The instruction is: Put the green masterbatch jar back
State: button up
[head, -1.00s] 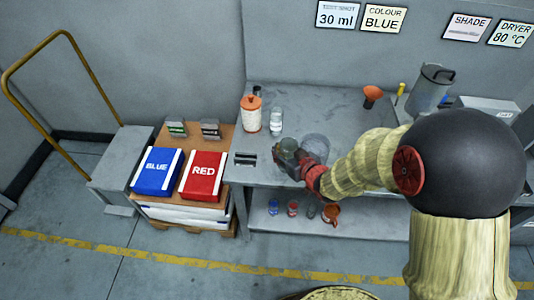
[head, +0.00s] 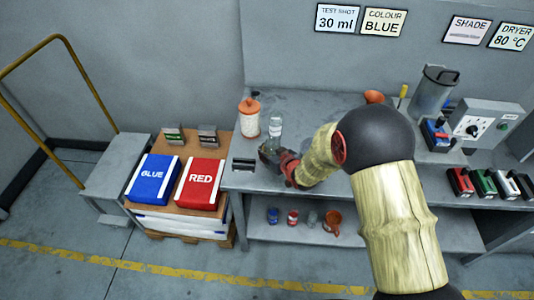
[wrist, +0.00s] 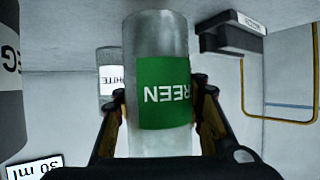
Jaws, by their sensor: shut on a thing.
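My gripper (head: 272,158) is shut on the green masterbatch jar, which fills the middle of the wrist view (wrist: 163,95). This jar is a clear cylinder with a green label, its lettering upside down in that view. The two fingers press on its sides. In the head view my gripper is over the left part of the workbench (head: 246,182), and the held jar is hard to make out there. A jar with a white label (head: 275,127) stands just beyond it; it also shows behind the held jar in the wrist view (wrist: 108,83). I cannot tell whether the held jar touches the bench.
A white canister with an orange lid (head: 249,120) stands close to the left. A dark slotted block (head: 243,164) lies near the bench's left edge. The lower shelf (head: 370,232) holds a blue jar (head: 273,216), a red jar (head: 292,218), a greyish jar (head: 312,219) and an orange mug (head: 331,221).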

jog(key=shift+f, duration=0.7)
jog(key=shift+f, duration=0.1)
jog(key=o, duration=1.2)
